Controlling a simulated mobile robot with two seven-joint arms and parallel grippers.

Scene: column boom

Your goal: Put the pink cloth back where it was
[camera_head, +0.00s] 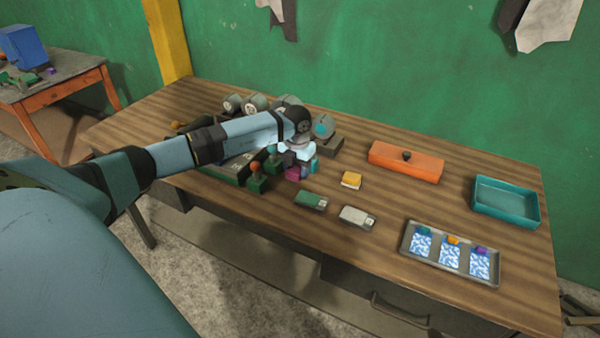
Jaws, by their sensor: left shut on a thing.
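The pink cloth (292,174) is a small magenta piece at the middle of the wooden table, directly under my left gripper (295,160). My left gripper points down and is shut on the pink cloth. The fingers and wrist hide part of it, and I cannot tell whether it touches the table. My right gripper is not in view.
Small purple and teal pieces sit beside the cloth. Green blocks with knobs (257,180) stand left. A yellow block (351,180), two flat boxes (311,200), an orange box (405,163), a teal tray (507,218) and a metal tray (403,247) with patterned inserts lie right.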

